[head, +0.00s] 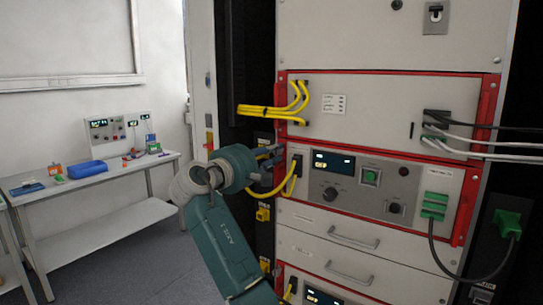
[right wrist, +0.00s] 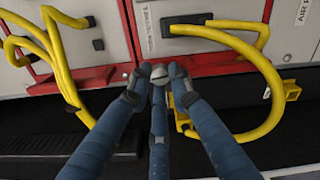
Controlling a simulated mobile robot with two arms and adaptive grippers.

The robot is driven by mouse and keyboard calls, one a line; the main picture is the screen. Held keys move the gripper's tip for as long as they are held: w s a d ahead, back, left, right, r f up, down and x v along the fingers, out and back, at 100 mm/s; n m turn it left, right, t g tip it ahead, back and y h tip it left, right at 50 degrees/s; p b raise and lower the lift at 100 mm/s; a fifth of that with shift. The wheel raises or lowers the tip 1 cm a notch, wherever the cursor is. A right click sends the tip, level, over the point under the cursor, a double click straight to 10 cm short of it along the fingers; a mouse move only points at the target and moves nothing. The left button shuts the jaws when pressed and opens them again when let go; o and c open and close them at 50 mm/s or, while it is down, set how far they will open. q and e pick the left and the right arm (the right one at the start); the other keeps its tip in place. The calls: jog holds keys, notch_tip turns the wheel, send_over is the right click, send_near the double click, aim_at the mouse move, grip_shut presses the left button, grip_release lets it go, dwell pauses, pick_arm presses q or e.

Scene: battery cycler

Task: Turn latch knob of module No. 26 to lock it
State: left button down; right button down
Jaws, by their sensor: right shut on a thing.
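In the head view, my right gripper (head: 270,154) is at the left edge of a red-framed module (head: 328,213) with a small display, a round dial and a green button. In the right wrist view, the three fingers of my right gripper (right wrist: 160,78) are shut around a small silver latch knob (right wrist: 159,74) beside a red frame edge (right wrist: 118,78). A slot-like line shows on the knob's face. Its turn position is unclear, and the knob is hidden in the head view. I cannot read the number 26 anywhere. My left gripper is not in view.
Yellow cables (head: 270,111) loop from the rack's left side, close to my right gripper. One arches right of the fingers in the right wrist view (right wrist: 262,65). Black and white cables (head: 485,140) hang at the right. A workbench (head: 110,182) stands far left, with clear floor before it.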

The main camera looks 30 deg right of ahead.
jog(key=c, duration=1.6)
grip_release()
jog(key=shift+s, duration=0.1)
jog(key=shift+v, duration=4)
